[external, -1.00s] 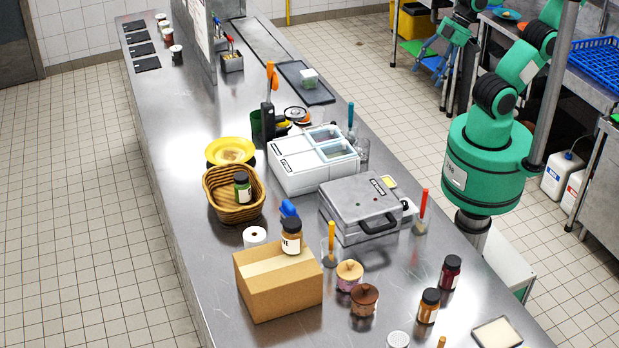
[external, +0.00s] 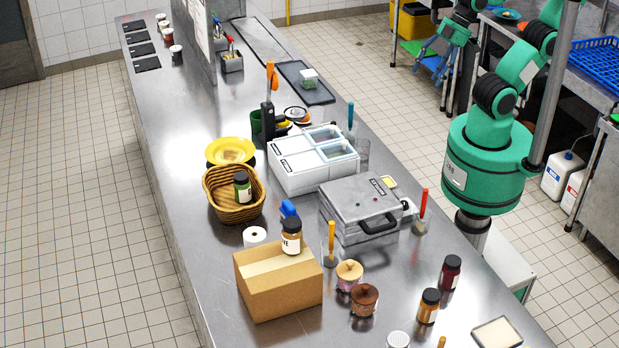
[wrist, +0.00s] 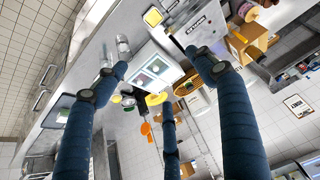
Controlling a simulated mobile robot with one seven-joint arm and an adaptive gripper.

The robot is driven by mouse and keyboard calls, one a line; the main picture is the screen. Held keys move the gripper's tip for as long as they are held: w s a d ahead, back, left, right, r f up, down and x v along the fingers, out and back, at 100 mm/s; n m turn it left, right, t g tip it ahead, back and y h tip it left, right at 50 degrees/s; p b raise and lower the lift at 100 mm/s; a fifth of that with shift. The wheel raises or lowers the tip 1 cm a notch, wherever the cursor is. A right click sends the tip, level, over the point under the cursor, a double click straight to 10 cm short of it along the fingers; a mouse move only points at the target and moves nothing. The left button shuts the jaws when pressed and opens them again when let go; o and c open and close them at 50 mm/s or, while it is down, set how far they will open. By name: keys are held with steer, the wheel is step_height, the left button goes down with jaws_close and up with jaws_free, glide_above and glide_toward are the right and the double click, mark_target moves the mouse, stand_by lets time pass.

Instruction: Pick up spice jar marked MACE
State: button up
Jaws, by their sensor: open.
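Several spice jars with dark lids show in the external view, and I cannot read MACE on any of them. One tan jar (external: 291,238) stands on a cardboard box; its label shows only partly. A green jar (external: 242,188) stands in a wicker basket. A dark red jar (external: 450,273) and an orange-brown jar (external: 428,307) stand on the counter at the lower right. My gripper (wrist: 160,76) shows in the wrist view with its three dark blue fingers spread and nothing between them. It is high above the counter, apart from every jar.
The cardboard box (external: 280,288), basket (external: 222,213), white lidded bin (external: 300,175) and grey press (external: 352,210) crowd the steel counter. Upright utensils with orange (external: 332,236) and red (external: 424,205) handles stand near the press. Two small lidded pots (external: 364,300) stand beside the box. The counter's far left is clearer.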

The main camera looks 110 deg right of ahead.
steer(key=shift+c, duration=0.4)
steer(key=w+a+f+n+g+y+p, duration=0.1)
steer(key=w+a+n+p, duration=0.15)
steer(key=w+a, duration=0.85)
steer(key=w+a+f+n+y+p, duration=0.15)
steer(key=w+a+n, duration=0.25)
steer(key=w+a, duration=0.65)
steer(key=n+g+y+p, duration=0.2)
steer(key=n+p, duration=0.1)
steer(key=n, duration=0.3)
glide_toward(429, 306)
steer(key=s+d, duration=0.1)
steer(key=s+d+r, duration=0.1)
steer(key=shift+d+r+h, duration=0.15)
steer(key=shift+d+h, duration=0.1)
steer(key=shift+d, duration=0.05)
steer(key=shift+b+x, duration=0.35)
steer(key=shift+x, duration=3.95)
